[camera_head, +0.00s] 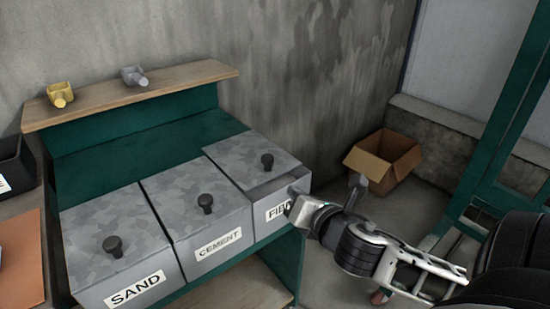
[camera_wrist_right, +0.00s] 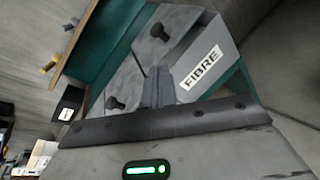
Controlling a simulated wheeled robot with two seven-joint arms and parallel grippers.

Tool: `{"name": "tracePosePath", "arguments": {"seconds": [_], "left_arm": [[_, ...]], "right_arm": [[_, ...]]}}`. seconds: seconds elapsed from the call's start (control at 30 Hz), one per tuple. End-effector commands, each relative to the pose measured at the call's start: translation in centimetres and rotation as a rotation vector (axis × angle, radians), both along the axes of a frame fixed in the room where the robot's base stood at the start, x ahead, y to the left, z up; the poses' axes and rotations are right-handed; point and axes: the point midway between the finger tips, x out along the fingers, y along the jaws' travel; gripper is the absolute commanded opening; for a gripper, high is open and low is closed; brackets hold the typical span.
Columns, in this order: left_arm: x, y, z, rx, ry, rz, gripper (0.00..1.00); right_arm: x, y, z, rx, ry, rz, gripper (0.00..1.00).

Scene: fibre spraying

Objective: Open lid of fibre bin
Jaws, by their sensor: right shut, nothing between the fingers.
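The fibre bin (camera_head: 262,231) is the rightmost of three grey bins, and my right gripper partly hides its label. Its mottled grey lid (camera_head: 236,157) has a dark knob (camera_head: 267,160). The lid looks shifted back, with a narrow strip showing along the bin's front edge. My right gripper (camera_head: 293,205) is shut and empty at the front right corner of the bin, below the knob. Whether it touches the bin is unclear. In the right wrist view the shut fingers (camera_wrist_right: 159,88) are seen before the bins, left of the FIBRE label (camera_wrist_right: 202,67). My left gripper is not in view.
The cement bin (camera_head: 217,246) and sand bin (camera_head: 133,287) stand left of it with lids on. A wooden shelf (camera_head: 180,84) behind holds a yellow scoop (camera_head: 60,95) and a grey scoop (camera_head: 134,76). An open cardboard box (camera_head: 392,157) sits on the floor at right.

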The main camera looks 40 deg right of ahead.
Motion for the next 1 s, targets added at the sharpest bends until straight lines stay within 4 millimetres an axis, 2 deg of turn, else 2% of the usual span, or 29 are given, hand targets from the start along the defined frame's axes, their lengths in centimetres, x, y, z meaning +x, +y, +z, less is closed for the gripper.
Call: {"name": "tracePosePath", "arguments": {"seconds": [0.03,0.1,0.2,0.33,0.43,0.57,0.83,1.0], "left_arm": [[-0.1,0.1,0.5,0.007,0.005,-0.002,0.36],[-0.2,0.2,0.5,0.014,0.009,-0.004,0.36],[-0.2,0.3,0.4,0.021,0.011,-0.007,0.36],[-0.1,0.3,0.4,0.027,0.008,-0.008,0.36],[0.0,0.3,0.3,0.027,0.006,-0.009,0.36],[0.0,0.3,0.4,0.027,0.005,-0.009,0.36],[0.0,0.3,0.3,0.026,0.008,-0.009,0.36],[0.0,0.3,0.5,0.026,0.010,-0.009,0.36]], "right_arm": [[-0.2,0.0,0.6,-0.132,0.045,0.037,0.00],[-0.5,-0.1,0.7,-0.290,0.100,0.078,0.00],[-0.7,-0.2,0.7,-0.438,0.152,0.117,0.00],[-0.5,-0.3,0.6,-0.514,0.176,0.138,0.00],[0.3,-0.6,0.3,-0.517,0.177,0.136,0.00],[2.4,-1.1,-0.3,-0.514,0.175,0.134,0.00],[7.8,-2.6,-2.1,-0.512,0.176,0.133,0.00],[10.5,-3.2,-2.2,-0.511,0.174,0.136,0.00]]}}
